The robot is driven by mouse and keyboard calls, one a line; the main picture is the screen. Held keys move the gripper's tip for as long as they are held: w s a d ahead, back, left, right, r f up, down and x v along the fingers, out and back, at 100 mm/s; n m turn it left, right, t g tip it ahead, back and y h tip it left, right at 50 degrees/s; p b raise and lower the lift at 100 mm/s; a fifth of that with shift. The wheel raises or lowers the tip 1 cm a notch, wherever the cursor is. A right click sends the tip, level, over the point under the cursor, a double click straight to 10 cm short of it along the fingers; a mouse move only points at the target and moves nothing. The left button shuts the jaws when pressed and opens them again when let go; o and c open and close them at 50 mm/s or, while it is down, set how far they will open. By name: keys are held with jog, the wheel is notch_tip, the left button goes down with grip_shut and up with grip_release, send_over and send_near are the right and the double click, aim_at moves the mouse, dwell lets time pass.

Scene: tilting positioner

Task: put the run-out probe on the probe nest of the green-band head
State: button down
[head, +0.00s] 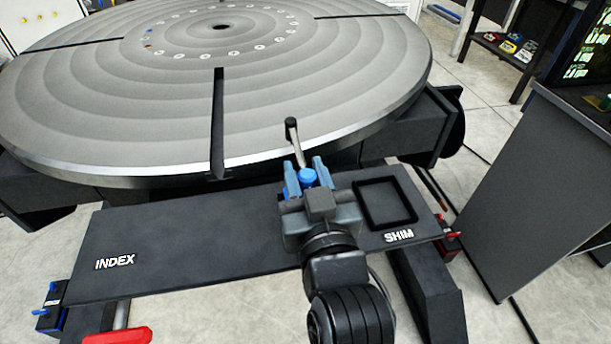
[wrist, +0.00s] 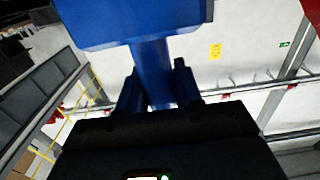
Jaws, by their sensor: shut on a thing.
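My gripper (head: 307,178) is over the dark shelf in front of the big round table, shut on a blue thing (head: 308,176) that seems to be the run-out probe. In the wrist view the blue thing has a broad block (wrist: 140,22) on a narrower stem (wrist: 153,72), and the stem is between the dark fingers. A grey rod with a black tip (head: 292,130) rises just past the fingers; I cannot tell whether it is joined to the blue thing. I make out no green band or probe nest in either view.
The round grooved table (head: 120,100) fills the back. The dark shelf (head: 190,240) has INDEX at left and a framed SHIM recess (head: 385,203) beside my gripper. A red handle (head: 118,337) is at the front left. A dark cabinet (head: 545,190) stands at the right.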

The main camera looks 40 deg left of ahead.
jog(key=shift+f, duration=0.3)
jog(key=shift+f, duration=0.1)
jog(key=c, duration=0.8)
grip_release()
jog(key=shift+f, duration=0.1)
jog(key=b+v, duration=0.1)
jog(key=v, duration=1.1)
